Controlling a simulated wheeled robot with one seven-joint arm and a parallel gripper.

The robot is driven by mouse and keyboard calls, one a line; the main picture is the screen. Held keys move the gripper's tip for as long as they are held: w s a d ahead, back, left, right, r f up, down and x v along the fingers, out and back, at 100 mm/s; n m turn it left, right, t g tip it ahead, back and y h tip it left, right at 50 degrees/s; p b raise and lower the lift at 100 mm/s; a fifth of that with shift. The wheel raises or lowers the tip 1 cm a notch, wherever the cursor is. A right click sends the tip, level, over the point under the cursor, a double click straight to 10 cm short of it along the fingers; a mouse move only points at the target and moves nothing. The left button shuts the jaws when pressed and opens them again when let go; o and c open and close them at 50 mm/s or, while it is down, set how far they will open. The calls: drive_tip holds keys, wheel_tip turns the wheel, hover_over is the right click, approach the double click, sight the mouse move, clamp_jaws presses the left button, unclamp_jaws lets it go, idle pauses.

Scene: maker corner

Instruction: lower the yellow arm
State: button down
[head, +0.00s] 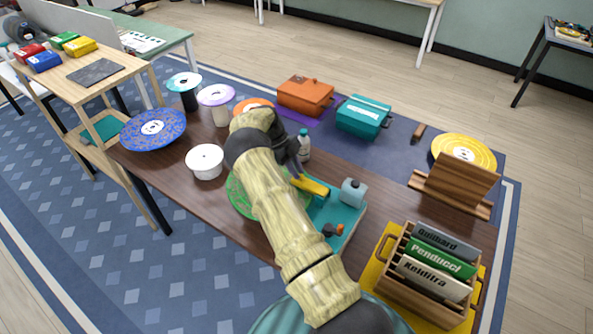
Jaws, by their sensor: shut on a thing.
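The yellow arm (315,188) is a short bar over the teal turntable base (343,219), between the green disc and a grey-blue block (353,192). The green disc (238,195) lies on the base, partly hidden behind my arm. My gripper (298,177) is shut on the left end of the yellow arm. Its fingertips are small and partly hidden by my wrist. I cannot tell how high the yellow arm stands above the disc.
Orange (305,95) and teal (363,116) boxes stand behind.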

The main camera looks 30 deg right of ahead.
drive_tip(key=shift+s+d+f, duration=0.15)
drive_tip(key=shift+s+f, duration=0.05)
drive_tip(key=c, duration=1.4)
unclamp_jaws()
drive_tip(key=shift+w, duration=0.1)
drive_tip(key=shift+o, duration=0.2)
drive_tip(key=shift+r, duration=0.1)
